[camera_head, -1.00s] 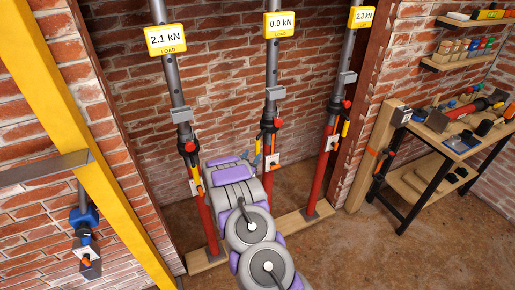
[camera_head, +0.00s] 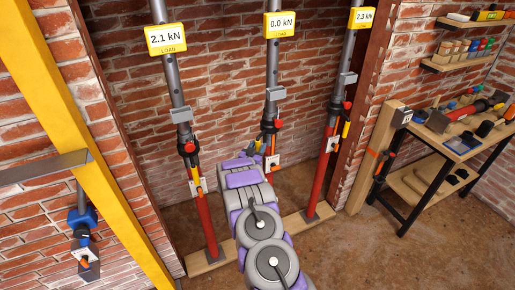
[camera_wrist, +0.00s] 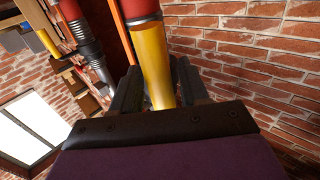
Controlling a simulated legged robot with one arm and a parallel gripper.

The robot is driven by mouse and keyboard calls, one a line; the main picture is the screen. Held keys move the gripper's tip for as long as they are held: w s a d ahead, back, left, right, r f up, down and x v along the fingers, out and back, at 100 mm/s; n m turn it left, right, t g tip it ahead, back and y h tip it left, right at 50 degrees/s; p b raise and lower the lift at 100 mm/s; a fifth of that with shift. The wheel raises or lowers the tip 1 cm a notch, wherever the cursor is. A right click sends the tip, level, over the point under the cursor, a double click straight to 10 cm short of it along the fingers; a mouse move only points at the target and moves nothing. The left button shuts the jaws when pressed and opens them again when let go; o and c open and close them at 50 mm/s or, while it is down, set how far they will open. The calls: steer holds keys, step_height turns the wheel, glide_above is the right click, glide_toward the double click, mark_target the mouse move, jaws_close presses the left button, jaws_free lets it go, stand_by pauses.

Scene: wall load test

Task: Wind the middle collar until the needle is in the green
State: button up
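The middle prop (camera_head: 272,60) has a grey upper tube and a display (camera_head: 280,25) reading 0.0 kN. Its dark collar (camera_head: 269,126) has a red knob (camera_head: 278,124) beside it. A white dial plate (camera_head: 272,162) sits lower on the prop; its needle is too small to read. My gripper (camera_head: 256,150) is just below and left of the collar in the head view.
Similar props stand left (camera_head: 174,85) and right (camera_head: 344,75), with displays reading 2.1 and 2.3 kN. All stand on a wooden sill (camera_head: 292,224). A yellow beam (camera_head: 95,150) crosses the left foreground. A workbench (camera_head: 440,150) stands right; open floor lies before it.

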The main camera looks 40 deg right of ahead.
jaws_close()
steer(key=shift+s, duration=0.1)
stand_by(0.4)
steer(key=s+d+n+t+y+p, duration=0.1)
steer(key=s+d+n+t+y, duration=0.5)
steer(key=y, duration=0.1)
steer(key=shift+d+t, duration=0.25)
steer(key=shift+t, duration=0.05)
stand_by(0.6)
steer(key=shift+s, duration=0.1)
